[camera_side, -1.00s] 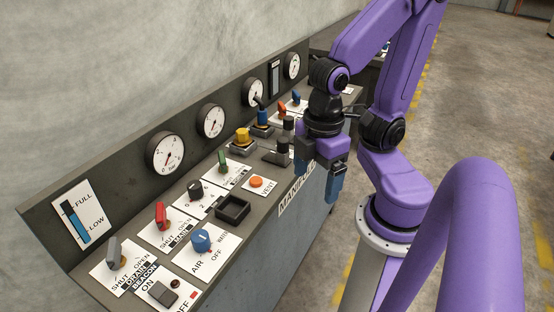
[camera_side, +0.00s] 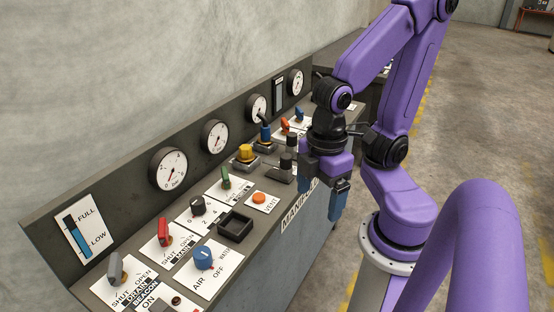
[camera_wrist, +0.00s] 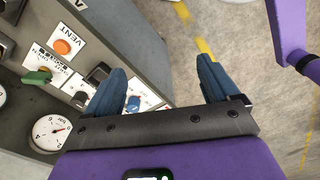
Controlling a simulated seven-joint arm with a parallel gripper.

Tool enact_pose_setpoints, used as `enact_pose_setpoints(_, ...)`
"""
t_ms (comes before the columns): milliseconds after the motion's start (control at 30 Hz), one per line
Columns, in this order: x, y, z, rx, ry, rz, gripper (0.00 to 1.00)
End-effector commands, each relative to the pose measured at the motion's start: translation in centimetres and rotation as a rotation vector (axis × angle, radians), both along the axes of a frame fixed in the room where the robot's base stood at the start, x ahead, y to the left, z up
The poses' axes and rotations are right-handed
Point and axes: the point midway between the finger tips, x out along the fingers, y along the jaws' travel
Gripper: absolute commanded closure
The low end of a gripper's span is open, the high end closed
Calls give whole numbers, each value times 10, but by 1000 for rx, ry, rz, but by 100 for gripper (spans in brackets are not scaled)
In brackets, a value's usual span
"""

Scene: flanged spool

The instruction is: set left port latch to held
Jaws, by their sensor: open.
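No latch label is readable, so I cannot tell for sure which part is the left port latch. Two dark upright posts stand on the panel beside my gripper, a nearer one (camera_side: 285,168) on a dark base and a farther one (camera_side: 291,145). My gripper (camera_side: 325,190) hangs with its blue fingers down near the panel's front edge, to the right of these posts. In the wrist view my gripper (camera_wrist: 160,72) has its fingers wide apart with nothing between them.
The sloped control panel carries a yellow knob (camera_side: 245,153), a green lever (camera_side: 225,178), an orange vent button (camera_side: 259,198), an empty black square holder (camera_side: 235,226), a red lever (camera_side: 165,232) and a blue air knob (camera_side: 203,257). Gauges line its back. Open floor lies to the right.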

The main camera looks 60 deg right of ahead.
Motion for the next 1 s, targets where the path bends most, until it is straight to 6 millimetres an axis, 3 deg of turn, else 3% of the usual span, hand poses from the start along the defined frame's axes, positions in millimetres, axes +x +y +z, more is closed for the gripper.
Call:
enact_pose_setpoints(167, 0, 0, 0, 0, 0, 0, 12)
enact_pose_setpoints(267, 1, 0, 0, 0, 0, -1, 36)
enact_pose_setpoints(367, 8, 0, 2, -1, 0, -12, 36)
enact_pose_setpoints(667, 73, -16, 14, -10, -2, -86, 36)
enact_pose_setpoints(1000, 148, -73, 28, -20, 3, -173, 36)
